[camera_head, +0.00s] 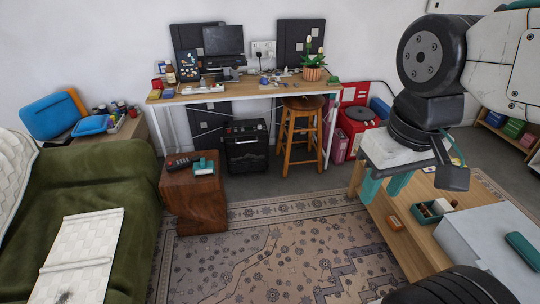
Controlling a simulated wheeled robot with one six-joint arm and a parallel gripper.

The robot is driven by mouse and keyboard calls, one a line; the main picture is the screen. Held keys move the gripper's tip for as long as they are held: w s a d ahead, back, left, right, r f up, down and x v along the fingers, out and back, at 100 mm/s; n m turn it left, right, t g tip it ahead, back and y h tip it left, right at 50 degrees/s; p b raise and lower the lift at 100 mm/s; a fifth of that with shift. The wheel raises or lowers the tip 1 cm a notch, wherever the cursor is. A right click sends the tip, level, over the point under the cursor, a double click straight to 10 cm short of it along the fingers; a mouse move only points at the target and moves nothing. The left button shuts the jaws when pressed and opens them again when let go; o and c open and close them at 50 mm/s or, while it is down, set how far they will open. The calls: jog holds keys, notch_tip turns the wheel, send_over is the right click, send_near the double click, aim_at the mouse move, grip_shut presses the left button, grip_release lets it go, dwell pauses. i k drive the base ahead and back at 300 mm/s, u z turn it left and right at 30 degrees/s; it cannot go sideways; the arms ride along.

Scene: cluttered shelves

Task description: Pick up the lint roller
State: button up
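A small teal and white object (203,166), possibly the lint roller, lies on top of the brown wooden block table (194,203) left of centre. It is too small to identify for certain. A dark object (183,162) lies close to its left. My gripper (385,189) is at the right, far from the block table, above the edge of a light wooden table. Its two teal fingers point down and stand apart, with nothing visible between them.
A green sofa (100,180) stands left. A stool (301,130) and black amplifier (246,146) stand behind. The patterned rug (285,255) is clear.

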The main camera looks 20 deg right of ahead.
aim_at(204, 167)
jog(key=z, duration=0.45)
jog(key=i, duration=2.9)
jog(key=u, duration=2.05)
